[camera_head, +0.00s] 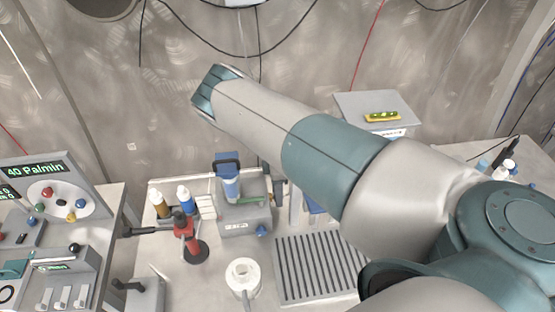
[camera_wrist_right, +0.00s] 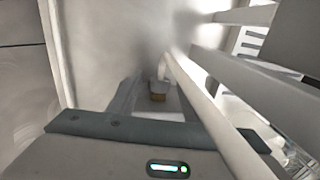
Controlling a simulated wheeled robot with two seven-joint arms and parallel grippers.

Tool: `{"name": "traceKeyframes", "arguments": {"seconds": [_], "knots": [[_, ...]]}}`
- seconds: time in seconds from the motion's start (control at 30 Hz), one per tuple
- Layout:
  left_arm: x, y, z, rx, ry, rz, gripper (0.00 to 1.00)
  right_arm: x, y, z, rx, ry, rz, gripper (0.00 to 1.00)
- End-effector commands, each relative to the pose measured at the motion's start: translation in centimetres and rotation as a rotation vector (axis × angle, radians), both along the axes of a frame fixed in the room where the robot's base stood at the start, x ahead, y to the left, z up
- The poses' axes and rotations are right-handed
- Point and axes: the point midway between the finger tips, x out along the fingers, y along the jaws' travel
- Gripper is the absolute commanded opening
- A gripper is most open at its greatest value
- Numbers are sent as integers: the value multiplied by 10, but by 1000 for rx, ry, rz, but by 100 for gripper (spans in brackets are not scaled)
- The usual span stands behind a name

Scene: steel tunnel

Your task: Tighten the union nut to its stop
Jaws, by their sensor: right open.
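I cannot pick out the union nut for certain. In the head view, a grey block (camera_head: 246,222) with a blue-capped upright cylinder (camera_head: 229,186) and a small blue knob stands on the bench. A white round fitting (camera_head: 243,274) with a hole in its top stands in front of it. My right arm crosses the head view above the bench and hides part of it. In the wrist view, my right gripper (camera_wrist_right: 157,108) is open, with its housing and green light at the bottom. A small pale and tan piece (camera_wrist_right: 158,92) shows beyond the housing, too blurred to name.
A red tool on a black round base (camera_head: 194,248) and two small bottles (camera_head: 172,203) stand left of the block. A slotted grey tray (camera_head: 318,265) lies to the right. A control panel (camera_head: 55,190) is at the far left. A yellow-green level (camera_head: 382,117) lies on a rear box.

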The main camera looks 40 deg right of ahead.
Motion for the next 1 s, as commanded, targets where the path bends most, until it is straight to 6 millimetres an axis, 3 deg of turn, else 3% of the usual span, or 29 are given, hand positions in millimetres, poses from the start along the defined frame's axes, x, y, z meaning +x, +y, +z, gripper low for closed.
{"name": "traceKeyframes", "arguments": {"seconds": [0.2, 0.37, 0.67, 1.0], "knots": [[0, 0, 0, 0, 0, 0, 45, 0, 0, 0, 0, 0, 0, 43], [0, 1, 0, 1, 1, 0, 45, 0, 0, 0, 0, 0, 0, 4], [-1, 1, -7, 1, 1, 0, 45, 2, -1, -3, 10, 16, 3, 4], [-1, 2, -37, 1, 2, 0, 45, 6, -3, -6, 74, 132, 4, 4]]}}
